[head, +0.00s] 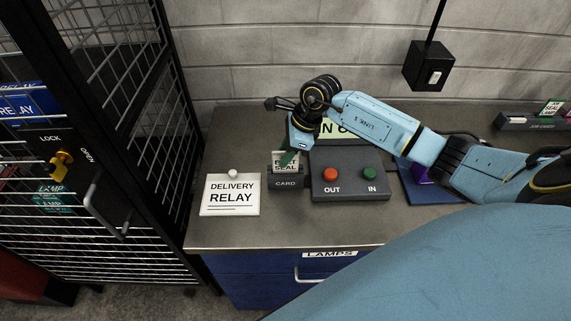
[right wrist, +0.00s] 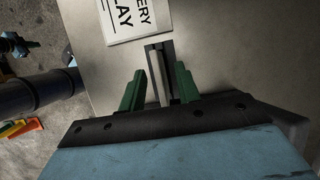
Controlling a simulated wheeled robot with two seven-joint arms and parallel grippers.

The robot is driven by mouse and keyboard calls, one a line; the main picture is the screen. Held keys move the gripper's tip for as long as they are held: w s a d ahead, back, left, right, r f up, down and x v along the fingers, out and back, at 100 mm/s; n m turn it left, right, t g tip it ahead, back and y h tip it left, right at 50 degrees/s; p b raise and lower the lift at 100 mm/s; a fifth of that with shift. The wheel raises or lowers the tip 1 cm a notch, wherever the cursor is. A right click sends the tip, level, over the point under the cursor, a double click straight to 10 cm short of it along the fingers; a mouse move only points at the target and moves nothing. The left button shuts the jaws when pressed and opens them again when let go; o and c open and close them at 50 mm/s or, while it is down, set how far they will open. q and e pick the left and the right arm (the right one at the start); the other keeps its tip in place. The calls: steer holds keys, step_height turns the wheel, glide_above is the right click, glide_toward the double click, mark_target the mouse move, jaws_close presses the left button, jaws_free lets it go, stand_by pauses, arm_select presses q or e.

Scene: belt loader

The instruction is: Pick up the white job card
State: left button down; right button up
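A white job card (head: 230,196) reading DELIVERY RELAY, with a small round knob at its top edge, lies on the bench at the left. Part of it also shows at the top of the right wrist view (right wrist: 131,15). A smaller printed card (head: 285,162), partly covered, stands in the dark holder marked CARD (head: 286,184). My right gripper (head: 289,159) is over this holder, right of the white job card and apart from it. Its green fingers (right wrist: 159,78) are spread, with the holder's slot showing between them. My left gripper is not in view.
A control box (head: 350,188) with red OUT and green IN buttons stands right of the holder. A black mesh cage (head: 150,130) is close on the left. The bench front (head: 290,238) is clear. A dark switch box (head: 428,66) hangs at the back.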

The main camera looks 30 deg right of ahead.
steer(key=shift+x, duration=0.9)
steer(key=shift+c, duration=0.3)
jaws_close()
steer(key=shift+r, duration=0.1)
